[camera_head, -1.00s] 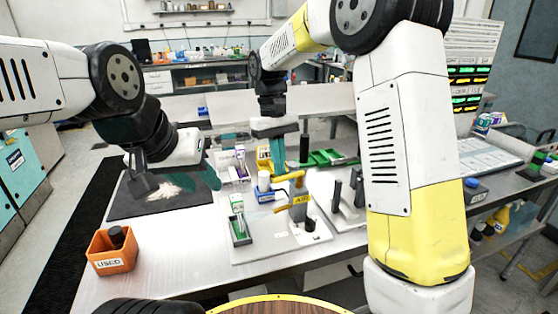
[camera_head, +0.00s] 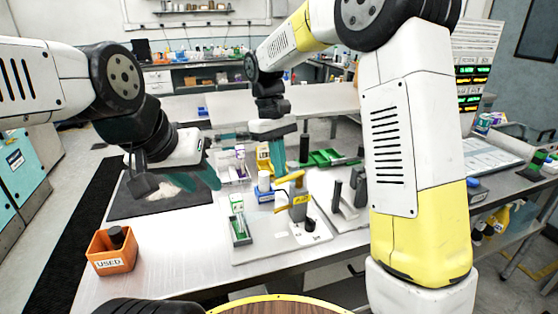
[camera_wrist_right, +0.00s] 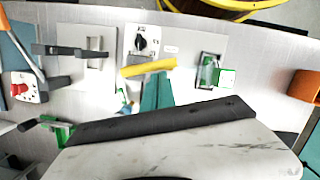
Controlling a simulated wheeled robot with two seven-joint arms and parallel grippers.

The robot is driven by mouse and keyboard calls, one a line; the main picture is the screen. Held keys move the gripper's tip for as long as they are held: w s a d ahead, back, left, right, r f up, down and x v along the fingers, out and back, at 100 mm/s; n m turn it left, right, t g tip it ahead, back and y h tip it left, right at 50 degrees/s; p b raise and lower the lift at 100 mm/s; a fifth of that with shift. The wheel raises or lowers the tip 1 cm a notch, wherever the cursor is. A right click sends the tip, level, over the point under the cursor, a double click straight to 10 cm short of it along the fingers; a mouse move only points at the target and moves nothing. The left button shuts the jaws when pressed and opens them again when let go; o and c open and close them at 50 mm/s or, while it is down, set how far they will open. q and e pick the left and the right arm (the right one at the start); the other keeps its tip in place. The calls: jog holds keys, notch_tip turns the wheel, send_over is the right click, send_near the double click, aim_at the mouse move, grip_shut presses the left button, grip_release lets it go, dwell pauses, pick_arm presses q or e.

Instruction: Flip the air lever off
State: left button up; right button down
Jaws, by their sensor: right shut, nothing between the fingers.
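An orange USED bin (camera_head: 112,252) stands at the front left.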

jog(key=s+n, duration=0.1)
jog(key=n, duration=0.1)
jog(key=s+d+n, duration=0.1)
jog(key=n, duration=0.1)
jog(key=s+n+t, duration=0.1)
jog(key=n, duration=0.2)
jog(key=shift+d+h, duration=0.2)
jog(key=shift+h, duration=0.2)
jog(key=d+n, duration=0.1)
jog(key=n, duration=0.1)
jog(key=s+n+t, duration=0.1)
jog(key=n, duration=0.1)
jog(key=d+n, duration=0.1)
jog(key=n, duration=0.1)
jog(key=shift+s+d+t, duration=0.2)
jog(key=shift+d+t, duration=0.1)
jog(key=shift+d, duration=0.2)
jog(key=w+d+v, duration=0.1)
jog(key=d+v, duration=0.1)
jog(key=v, duration=0.8)
send_over(285, 181)
jog(key=s+a, duration=0.3)
jog(key=shift+s+r, duration=0.2)
jog(key=shift+r, duration=0.2)
